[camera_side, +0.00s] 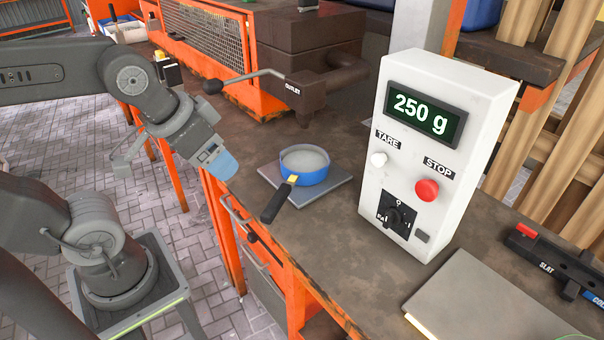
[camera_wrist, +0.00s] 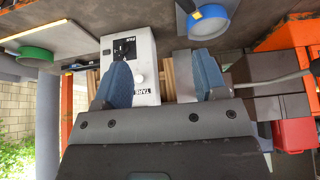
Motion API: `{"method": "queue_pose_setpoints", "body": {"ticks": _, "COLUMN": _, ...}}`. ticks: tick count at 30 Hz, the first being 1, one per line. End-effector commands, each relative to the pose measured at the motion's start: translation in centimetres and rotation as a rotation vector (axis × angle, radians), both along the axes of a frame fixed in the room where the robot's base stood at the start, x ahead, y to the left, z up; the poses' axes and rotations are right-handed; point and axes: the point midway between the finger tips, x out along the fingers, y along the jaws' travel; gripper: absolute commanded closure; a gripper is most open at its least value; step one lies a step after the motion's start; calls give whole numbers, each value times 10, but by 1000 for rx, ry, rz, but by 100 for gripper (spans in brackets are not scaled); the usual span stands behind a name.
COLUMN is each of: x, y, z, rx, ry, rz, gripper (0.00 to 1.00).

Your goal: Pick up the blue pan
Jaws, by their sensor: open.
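The blue pan (camera_side: 306,176) sits upright on a thin grey square plate (camera_side: 334,197) on the bench, with pale grey material inside. Its black handle with a yellow band points toward the bench's front edge. The pan also shows at the top of the wrist view (camera_wrist: 212,27), partly cut off. My gripper (camera_side: 220,165) is left of the pan, apart from it and above the bench's front edge. In the wrist view my gripper (camera_wrist: 163,78) has its two blue fingers spread apart with nothing held between them.
A white control box (camera_side: 436,150) reading 250 g stands right of the pan. A brown outlet block (camera_side: 310,90) with a lever handle is behind it. A grey plate (camera_side: 490,305) lies front right. A green pan (camera_wrist: 35,52) shows in the wrist view.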

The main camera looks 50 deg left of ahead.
Motion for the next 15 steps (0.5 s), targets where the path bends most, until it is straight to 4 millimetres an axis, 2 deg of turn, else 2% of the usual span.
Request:
{"method": "queue_pose_setpoints", "body": {"ticks": 3, "x": 0, "y": 0, "z": 0, "rx": 0, "ry": 0, "rz": 0, "gripper": 43}}
{"method": "queue_pose_setpoints", "body": {"ticks": 10, "x": 2, "y": 0, "z": 0, "rx": -2, "ry": 6, "rz": 6, "gripper": 43}}
{"method": "queue_pose_setpoints", "body": {"ticks": 15, "x": 21, "y": 5, "z": -4, "rx": -28, "ry": 86, "rz": 78, "gripper": 43}}
